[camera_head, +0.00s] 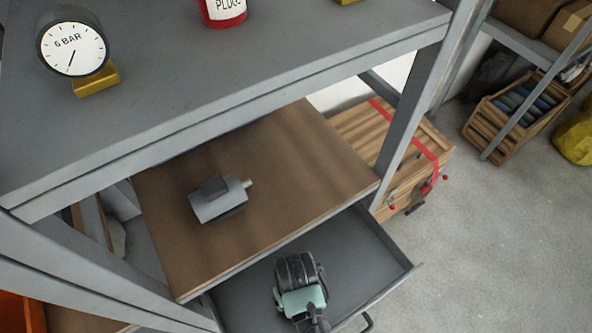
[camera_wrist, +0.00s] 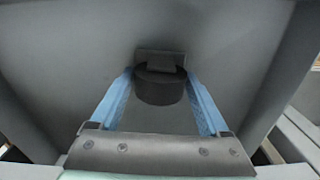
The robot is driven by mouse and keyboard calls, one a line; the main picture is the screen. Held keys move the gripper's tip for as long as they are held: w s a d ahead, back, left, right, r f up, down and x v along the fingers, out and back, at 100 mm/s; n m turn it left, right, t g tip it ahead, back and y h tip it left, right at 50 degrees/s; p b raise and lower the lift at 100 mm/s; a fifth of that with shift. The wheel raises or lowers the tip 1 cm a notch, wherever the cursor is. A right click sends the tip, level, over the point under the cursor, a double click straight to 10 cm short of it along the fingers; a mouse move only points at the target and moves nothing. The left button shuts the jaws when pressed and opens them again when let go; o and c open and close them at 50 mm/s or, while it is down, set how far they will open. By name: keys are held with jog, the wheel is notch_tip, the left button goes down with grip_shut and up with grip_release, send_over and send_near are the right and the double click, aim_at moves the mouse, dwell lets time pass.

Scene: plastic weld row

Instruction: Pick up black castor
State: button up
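The black castor (camera_wrist: 160,86) is in the wrist view, a dark round wheel with a grey plate (camera_wrist: 160,58) behind it. It lies on the grey floor of the open drawer (camera_head: 385,262). My gripper (camera_wrist: 160,76) has its two blue fingers spread, one on each side of the castor. Narrow gaps show beside the wheel; near the tips I cannot tell whether they touch it. In the head view my wrist hangs over the drawer and hides the castor and the fingers.
Above the drawer, a brown shelf board (camera_head: 300,160) holds a grey motor-like part (camera_head: 218,200). The grey top shelf (camera_head: 230,60) holds a pressure gauge (camera_head: 73,48) and a red tin (camera_head: 222,10). A grey upright (camera_head: 415,120) stands at right. Drawer walls enclose my gripper.

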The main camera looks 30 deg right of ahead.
grip_shut()
dwell(0.3)
